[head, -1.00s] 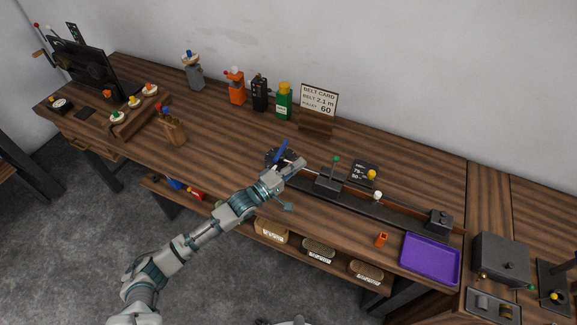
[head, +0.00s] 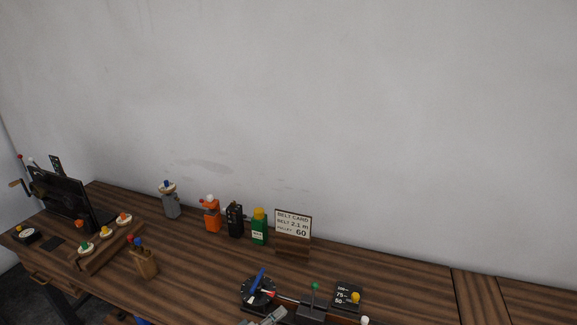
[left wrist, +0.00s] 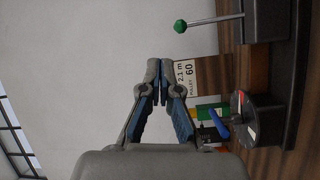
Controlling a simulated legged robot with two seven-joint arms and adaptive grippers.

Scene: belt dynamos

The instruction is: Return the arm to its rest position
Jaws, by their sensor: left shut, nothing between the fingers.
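My left gripper (left wrist: 164,72) is shut and empty in the left wrist view, its fingertips together in front of the wall and the belt card. In the head view only a grey part of my left arm or gripper (head: 268,316) shows at the bottom edge, just below the round dial with the blue lever (head: 258,291). The rest of my left arm is out of the frame. My right gripper is not in view.
The wooden bench (head: 190,278) runs along the wall. A dark block with a green-knobbed lever (head: 311,312) is near the gripper. A wooden holder (head: 144,263) is at left.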

